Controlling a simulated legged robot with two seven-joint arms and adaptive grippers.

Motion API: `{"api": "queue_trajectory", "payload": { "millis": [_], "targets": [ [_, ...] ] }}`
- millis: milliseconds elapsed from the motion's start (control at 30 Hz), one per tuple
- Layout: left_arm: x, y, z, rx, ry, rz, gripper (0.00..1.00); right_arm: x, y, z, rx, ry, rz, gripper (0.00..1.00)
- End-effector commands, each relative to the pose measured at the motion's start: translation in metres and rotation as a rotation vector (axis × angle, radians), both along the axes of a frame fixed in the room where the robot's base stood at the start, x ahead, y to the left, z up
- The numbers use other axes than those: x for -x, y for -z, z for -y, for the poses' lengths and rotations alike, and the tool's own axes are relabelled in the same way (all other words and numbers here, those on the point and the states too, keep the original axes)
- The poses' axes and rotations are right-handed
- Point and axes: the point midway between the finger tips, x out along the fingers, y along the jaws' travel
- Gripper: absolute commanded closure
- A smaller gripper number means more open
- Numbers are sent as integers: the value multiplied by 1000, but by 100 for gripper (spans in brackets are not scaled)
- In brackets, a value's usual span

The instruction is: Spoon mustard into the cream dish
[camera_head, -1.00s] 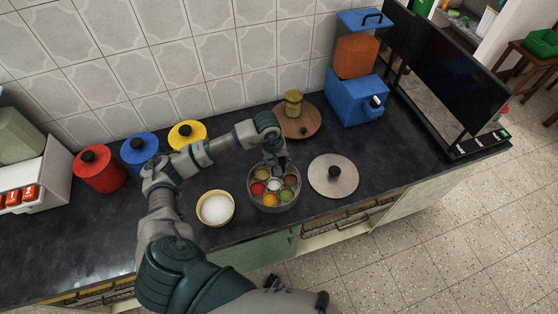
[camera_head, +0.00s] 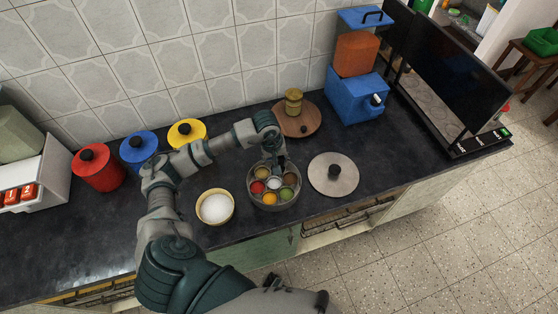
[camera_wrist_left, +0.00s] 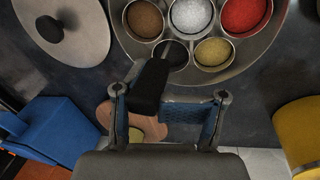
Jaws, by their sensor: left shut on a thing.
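A round steel tin (camera_head: 287,205) holds several small cups of coloured spices and one white one. It also shows in the left wrist view (camera_wrist_left: 262,45). My left gripper (camera_head: 281,158) is over its far side. In the left wrist view the gripper (camera_wrist_left: 170,100) is shut on a spoon's black handle (camera_wrist_left: 152,85). The spoon's thin metal shaft leads to a cup with dark contents; its bowl cannot be made out. A yellow-brown cup (camera_wrist_left: 213,52) is beside that cup. The cream dish (camera_head: 232,212), with white contents, stands left of the tin. My right gripper is not in view.
A grey lid (camera_head: 347,184) lies right of the tin. A wooden board (camera_head: 312,122) with a brass-coloured pot is behind. Red, blue and yellow canisters (camera_head: 187,133) line the wall; a blue dispenser (camera_head: 352,100) stands at back right. Counter left of the dish is clear.

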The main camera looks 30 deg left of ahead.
Motion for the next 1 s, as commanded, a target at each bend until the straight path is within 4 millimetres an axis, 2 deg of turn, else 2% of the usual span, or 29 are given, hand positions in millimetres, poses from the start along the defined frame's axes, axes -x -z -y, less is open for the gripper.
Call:
{"api": "queue_trajectory", "payload": {
  "millis": [367,1000],
  "targets": [
    [0,-2,0,0,0,0,100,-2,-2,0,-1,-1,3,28],
    [4,-57,4,-1,0,1,100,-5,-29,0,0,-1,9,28]
  ]
}}
